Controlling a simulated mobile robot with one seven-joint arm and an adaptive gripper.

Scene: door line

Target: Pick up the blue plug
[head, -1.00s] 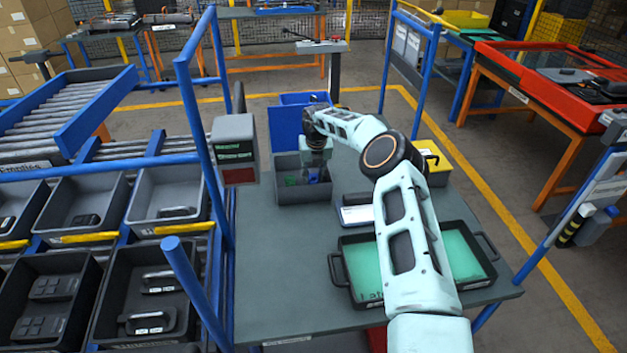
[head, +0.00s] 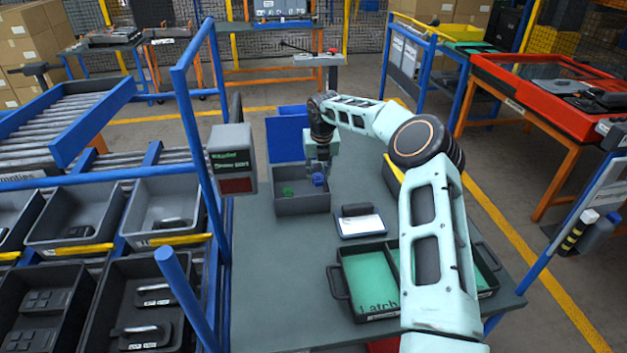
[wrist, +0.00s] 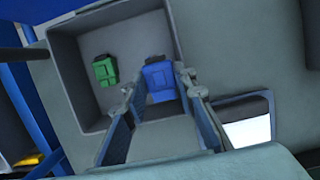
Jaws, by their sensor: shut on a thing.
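The blue plug (head: 318,180) is at the right side of the grey bin (head: 301,206) on the bench. In the wrist view the blue plug (wrist: 159,82) sits between the two fingers of my gripper (wrist: 158,90), which is shut on it. In the head view my gripper (head: 319,170) points down over the bin, and its fingers partly hide the plug. I cannot tell whether the plug is clear of the bin floor.
A green plug (head: 288,191) lies in the same bin, left of the blue one; it also shows in the wrist view (wrist: 105,70). A tablet-like device (head: 361,225) and a black tray with green inserts (head: 370,275) are nearer. A blue post and grey box (head: 232,155) stand left.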

